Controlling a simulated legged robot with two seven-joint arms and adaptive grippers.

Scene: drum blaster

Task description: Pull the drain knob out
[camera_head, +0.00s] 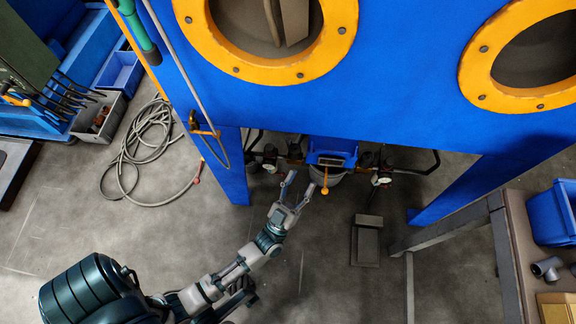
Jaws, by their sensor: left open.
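The drain knob (325,189) is a small orange knob on a short stem. It hangs below a blue bracket (332,158) under the blue blaster cabinet (370,110). My left gripper (300,182) reaches up from the lower left. Its two fingers are spread and nothing is between them. The fingertips are just left of the knob and appear apart from it; the depth gap is hard to judge. My right gripper does not show.
Pipes and gauges (380,178) flank the bracket. The cabinet's blue legs stand left (226,165) and right (470,185). A grey pedal (367,240) lies on the floor. A coiled hose (140,150) lies left. A workbench (510,250) stands right.

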